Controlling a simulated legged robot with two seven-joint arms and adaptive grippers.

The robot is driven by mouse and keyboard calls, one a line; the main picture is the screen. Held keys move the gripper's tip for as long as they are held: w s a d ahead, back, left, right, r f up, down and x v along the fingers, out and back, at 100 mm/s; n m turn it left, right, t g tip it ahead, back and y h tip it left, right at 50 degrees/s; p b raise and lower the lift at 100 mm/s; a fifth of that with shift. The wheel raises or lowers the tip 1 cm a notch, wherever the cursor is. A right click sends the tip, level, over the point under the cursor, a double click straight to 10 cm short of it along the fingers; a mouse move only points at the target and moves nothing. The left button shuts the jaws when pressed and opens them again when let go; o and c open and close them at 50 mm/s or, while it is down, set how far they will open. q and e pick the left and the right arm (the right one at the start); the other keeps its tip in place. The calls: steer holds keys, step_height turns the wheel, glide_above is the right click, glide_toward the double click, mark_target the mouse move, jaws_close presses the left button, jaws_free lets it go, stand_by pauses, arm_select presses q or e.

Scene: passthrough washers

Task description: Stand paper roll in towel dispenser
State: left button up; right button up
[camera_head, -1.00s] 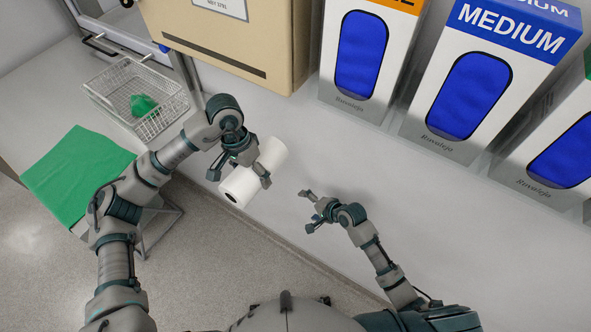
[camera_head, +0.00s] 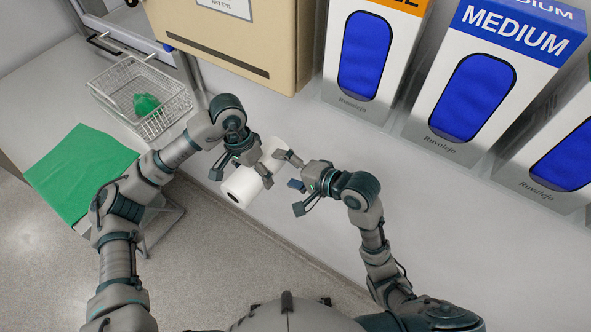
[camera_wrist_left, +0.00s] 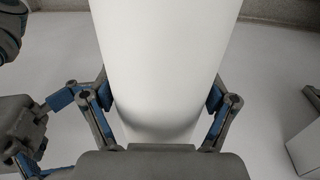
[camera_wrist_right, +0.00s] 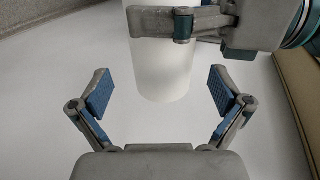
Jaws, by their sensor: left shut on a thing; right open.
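A white paper roll (camera_head: 243,186) is held tilted above the counter in the head view; a dark core hole shows at its lower left end. My left gripper (camera_head: 262,165) is shut around its middle; the roll fills the left wrist view (camera_wrist_left: 165,60) between both fingers. My right gripper (camera_head: 295,182) is open just right of the roll. In the right wrist view the roll (camera_wrist_right: 162,72) stands ahead of the open fingers (camera_wrist_right: 160,95), apart from them, with a left finger across it. The towel dispenser appears to be the beige box (camera_head: 235,40) with a dark slot at the top.
Glove boxes (camera_head: 470,95) with blue windows line the back right. A wire basket (camera_head: 140,98) with a green item and a green cloth (camera_head: 80,170) are at left. The white counter (camera_head: 400,180) is clear around the right arm.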

mark_target(263, 163)
arm_select(q)
steer(key=shift+a, duration=0.1)
arm_select(e)
steer(key=x, duration=0.8)
steer(key=shift+a, duration=0.15)
steer(key=shift+c, duration=0.3)
steer(key=c, duration=1.2)
arm_select(q)
steer(key=o, duration=1.4)
arm_select(e)
steer(key=shift+c, duration=0.7)
